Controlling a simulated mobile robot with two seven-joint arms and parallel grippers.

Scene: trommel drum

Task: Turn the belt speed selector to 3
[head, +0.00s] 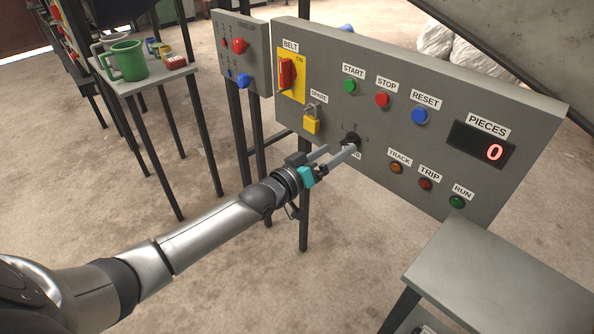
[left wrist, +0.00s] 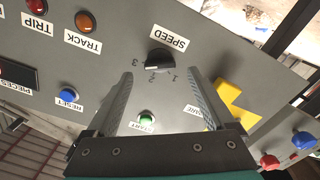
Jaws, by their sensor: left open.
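The belt speed selector (head: 351,140) is a dark round knob low on the grey control panel, partly hidden by my left gripper in the head view. In the left wrist view the knob (left wrist: 160,60) shows below an upside-down SPEED label, with the numerals 1, 2 and 3 around it. I cannot tell for sure which numeral it points to. My left gripper (head: 340,153) is open in front of the knob. In the left wrist view its two fingers (left wrist: 160,78) stand on either side of the knob's line, with nothing between them. I cannot tell whether they touch it.
The panel also bears a red BELT switch (head: 287,73), a yellow padlock (head: 311,123), several push buttons and lamps, and a PIECES display (head: 481,146) reading 0. A grey table (head: 500,280) stands at lower right. A green mug (head: 127,61) is on a small table at left.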

